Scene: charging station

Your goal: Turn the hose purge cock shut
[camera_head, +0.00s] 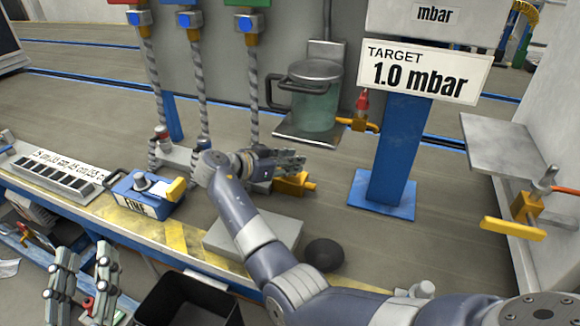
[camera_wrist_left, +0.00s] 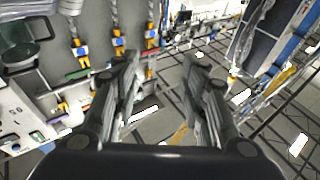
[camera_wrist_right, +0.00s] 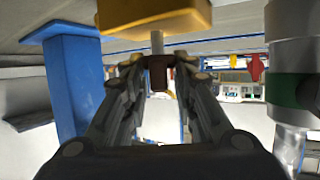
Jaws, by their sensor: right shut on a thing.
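A yellow cock (camera_head: 293,185) sits on the bench beside the blue post. In the right wrist view its yellow body (camera_wrist_right: 155,18) fills the top, with a short grey stem and a dark handle piece (camera_wrist_right: 158,75) below it. My right gripper (camera_head: 290,160) is shut on this dark handle piece, between its fingertips (camera_wrist_right: 158,68). In the head view my fingers hide the handle, so its angle cannot be told there. My left gripper (camera_head: 82,285) is open and empty at the lower left, off the bench's front edge; its spread fingers show in the left wrist view (camera_wrist_left: 160,85).
A glass vessel (camera_head: 313,105) with a red-handled yellow tap (camera_head: 358,122) stands behind. Another yellow valve (camera_head: 525,208) is at the right by a grey shelf. A blue box (camera_head: 140,200), a label tray (camera_head: 60,175) and a dark round knob (camera_head: 324,253) are on the bench. A black bin (camera_head: 185,300) is in front.

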